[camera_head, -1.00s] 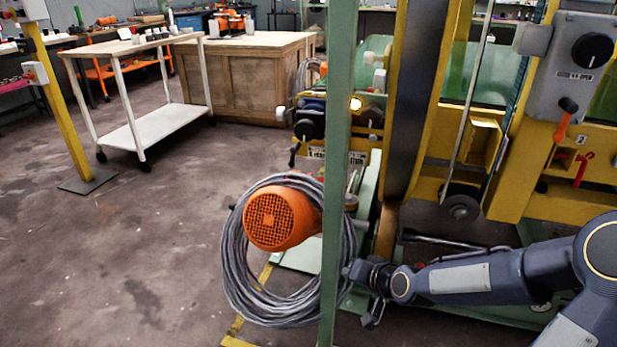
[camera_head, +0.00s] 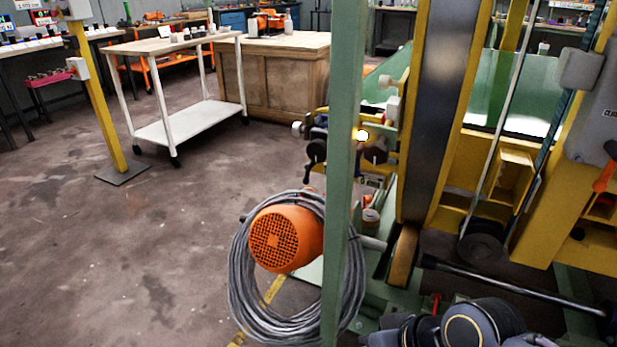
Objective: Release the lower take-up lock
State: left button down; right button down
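I cannot single out the lower take-up lock for certain. An orange-handled lever (camera_head: 605,178) shows at the right edge, below a grey control box (camera_head: 597,125) that the frame cuts off. The lower part of the yellow machine frame (camera_head: 585,195) stands at right, with a dark round wheel (camera_head: 481,249) at the foot of a slanted rod. My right arm shows only as dark rounded links at the bottom edge, right of centre. Its fingers cannot be seen. My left gripper is not in view.
A green post (camera_head: 345,130) stands upright in front of the machine. An orange motor (camera_head: 285,238) with a coil of grey cable (camera_head: 245,290) sits beside it. A long dark bar (camera_head: 510,283) lies low at right. Open floor lies to the left, before a white cart (camera_head: 190,122).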

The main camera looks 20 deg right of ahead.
aim_at(308, 167)
jog(key=i+j+u, duration=0.45)
jog(key=j, duration=0.25)
jog(key=i+j+u, duration=0.1)
jog(key=i, duration=0.3)
jog(key=i+j+u, duration=0.15)
jog(key=i+j, duration=0.15)
jog(key=i+j+u, duration=0.1)
jog(key=i, duration=0.35)
jog(key=i+z, duration=0.7)
jog(key=i+j+z, duration=0.15)
jog(key=i+z, duration=0.45)
jog(key=z, duration=0.25)
jog(key=i+z, duration=0.2)
jog(key=z, duration=0.3)
jog(key=i+z, duration=0.2)
jog(key=z, duration=0.25)
jog(key=i+j+z, duration=0.15)
jog(key=z, duration=0.35)
jog(key=i+j+z, duration=0.15)
jog(key=z, duration=0.3)
jog(key=i+j+z, duration=0.1)
jog(key=j+z, duration=0.2)
jog(key=z, duration=0.15)
jog(key=i+j+z, duration=0.3)
jog(key=j+z, duration=0.35)
jog(key=i+j+z, duration=0.15)
jog(key=z, duration=0.15)
jog(key=i+j, duration=0.1)
jog(key=i, duration=0.4)
